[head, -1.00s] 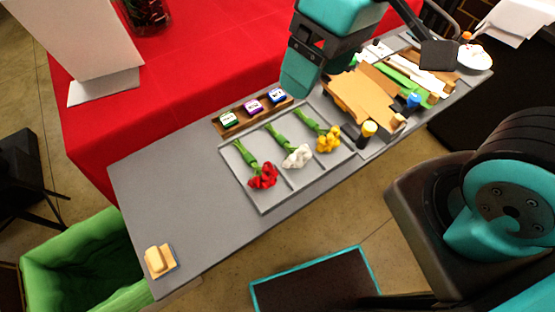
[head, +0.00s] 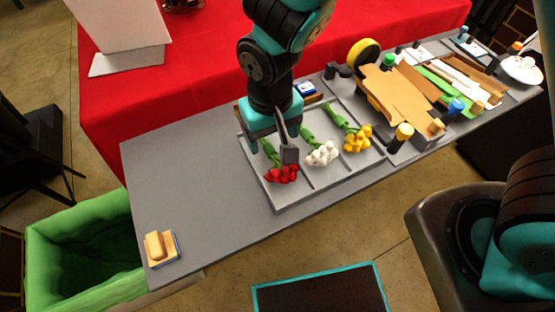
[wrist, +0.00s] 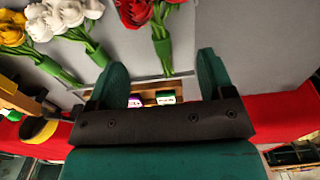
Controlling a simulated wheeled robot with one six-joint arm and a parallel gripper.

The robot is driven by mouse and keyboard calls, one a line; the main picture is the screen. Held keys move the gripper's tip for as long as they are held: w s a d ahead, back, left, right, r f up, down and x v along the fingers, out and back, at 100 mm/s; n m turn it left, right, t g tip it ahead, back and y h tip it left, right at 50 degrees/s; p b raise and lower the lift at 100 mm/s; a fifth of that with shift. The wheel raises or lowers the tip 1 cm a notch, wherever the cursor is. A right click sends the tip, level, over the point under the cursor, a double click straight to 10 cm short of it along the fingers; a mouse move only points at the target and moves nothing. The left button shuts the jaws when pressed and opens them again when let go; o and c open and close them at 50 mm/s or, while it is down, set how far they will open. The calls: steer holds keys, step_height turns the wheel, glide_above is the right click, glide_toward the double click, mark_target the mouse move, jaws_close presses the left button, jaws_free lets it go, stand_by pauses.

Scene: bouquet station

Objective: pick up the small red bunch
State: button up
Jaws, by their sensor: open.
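The small red bunch (head: 281,173) lies in the left compartment of the grey tray (head: 300,196), red heads toward the front edge. My gripper (head: 272,149) is open and empty over its stem end and hides part of the green stems in the head view. In the wrist view, the red bunch (wrist: 140,12) is at the top, cut by the frame edge. Its green wrapped stems (wrist: 163,50) point down toward the gap between my two fingers (wrist: 162,72). I cannot tell the exact height of the fingers above the stems.
A white bunch (head: 321,153) and a yellow bunch (head: 357,139) lie in the neighbouring compartments. A wooden card holder (wrist: 150,97) stands behind the tray. Bottles, including a yellow-capped one (head: 402,135), and brown sheets (head: 400,95) crowd the right. The table's left is clear except a tan block (head: 158,245).

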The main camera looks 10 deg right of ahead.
mark_target(272, 152)
steer(key=shift+s+f+p, duration=0.1)
steer(key=shift+f+p, duration=0.4)
steer(key=shift+f, duration=2.8)
steer(key=c, duration=1)
steer(key=shift+c, duration=0.3)
steer(key=shift+r, duration=0.2)
